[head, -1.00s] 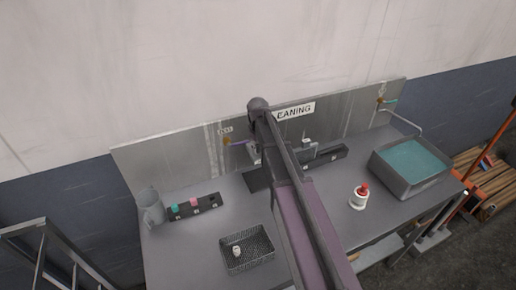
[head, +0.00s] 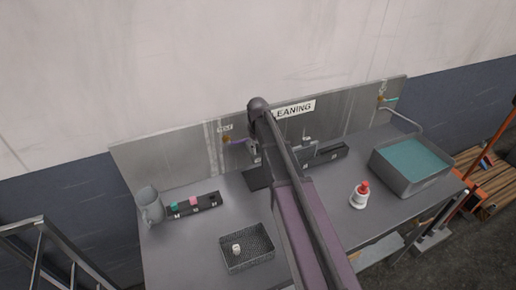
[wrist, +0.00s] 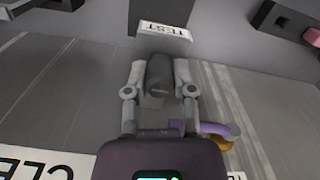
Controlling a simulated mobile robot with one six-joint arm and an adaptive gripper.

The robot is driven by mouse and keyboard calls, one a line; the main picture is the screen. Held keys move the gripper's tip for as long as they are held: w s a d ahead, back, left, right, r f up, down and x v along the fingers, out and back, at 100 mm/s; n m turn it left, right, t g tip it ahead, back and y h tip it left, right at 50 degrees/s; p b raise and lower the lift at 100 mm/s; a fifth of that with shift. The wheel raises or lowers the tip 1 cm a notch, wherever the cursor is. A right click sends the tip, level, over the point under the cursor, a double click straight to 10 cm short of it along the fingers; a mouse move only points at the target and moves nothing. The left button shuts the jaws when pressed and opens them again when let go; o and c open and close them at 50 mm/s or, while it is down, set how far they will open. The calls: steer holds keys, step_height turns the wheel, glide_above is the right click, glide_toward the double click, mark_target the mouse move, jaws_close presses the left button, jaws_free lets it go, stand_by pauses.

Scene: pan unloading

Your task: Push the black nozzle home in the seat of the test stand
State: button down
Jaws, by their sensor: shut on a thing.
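In the wrist view my gripper (wrist: 160,98) is shut on the black nozzle (wrist: 159,72), a dark upright-looking cylinder between the two grey fingers. A white TEST label (wrist: 165,32) shows just beyond the nozzle, at the test stand. The seat itself is hidden behind the nozzle and fingers, so I cannot tell how deep the nozzle sits or whether it touches. In the head view my arm hides the gripper, the nozzle and most of the stand; a dark plate (head: 256,179) shows beside the arm.
A purple hose (wrist: 214,129) with a brass fitting lies close to the right finger.

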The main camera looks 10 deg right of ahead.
steer(key=shift+f, duration=0.3)
steer(key=shift+c, duration=1.9)
jaws_free()
steer(key=shift+r, duration=0.25)
